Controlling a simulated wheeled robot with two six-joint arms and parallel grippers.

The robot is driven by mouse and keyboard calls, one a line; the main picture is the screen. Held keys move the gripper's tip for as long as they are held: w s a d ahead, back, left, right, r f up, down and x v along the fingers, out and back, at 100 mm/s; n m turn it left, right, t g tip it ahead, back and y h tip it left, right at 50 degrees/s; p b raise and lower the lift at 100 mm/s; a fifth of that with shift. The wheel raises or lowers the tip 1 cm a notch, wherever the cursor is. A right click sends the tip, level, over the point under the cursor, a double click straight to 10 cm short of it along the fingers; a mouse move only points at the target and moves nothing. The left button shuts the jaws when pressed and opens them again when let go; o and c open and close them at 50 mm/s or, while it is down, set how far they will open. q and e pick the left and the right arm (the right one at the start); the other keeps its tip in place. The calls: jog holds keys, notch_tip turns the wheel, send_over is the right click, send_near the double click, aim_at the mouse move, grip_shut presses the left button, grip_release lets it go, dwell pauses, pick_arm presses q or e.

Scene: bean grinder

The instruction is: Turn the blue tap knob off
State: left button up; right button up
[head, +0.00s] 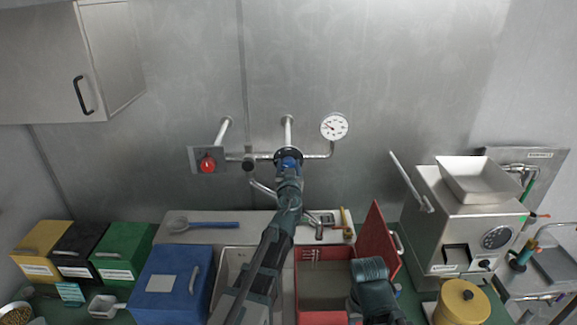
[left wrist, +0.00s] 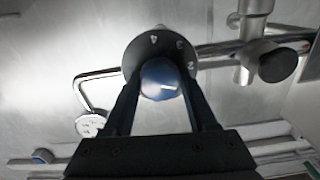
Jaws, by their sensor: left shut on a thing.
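The blue tap knob (head: 288,153) sits in front of a dark round dial on the wall pipe. In the left wrist view the knob (left wrist: 158,72) shows a short white mark, and the dial (left wrist: 133,57) carries the figures 4, 3 and 2. My left gripper (head: 289,164) reaches up to the knob. In the left wrist view the left gripper's fingers (left wrist: 160,92) are shut on the knob, one on each side. Part of the dial is hidden by the knob and fingers. A dark part of my right arm shows at the bottom; its fingertips do not show.
A red knob (head: 207,163) on a plate is left of the tap, and a pressure gauge (head: 334,126) is at its right. Below are a blue box (head: 165,285), an open red box (head: 322,318) and a grey machine (head: 470,225). The wall above is clear.

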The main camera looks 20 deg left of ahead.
pick_arm(q)
jog(key=m, duration=0.7)
jog(key=shift+d, duration=0.1)
jog(key=m, duration=0.7)
jog(key=shift+f, duration=0.15)
pick_arm(e)
jog(key=shift+f, duration=0.1)
dwell(0.4)
pick_arm(q)
jog(key=o, duration=1.4)
jog(key=shift+c, duration=0.2)
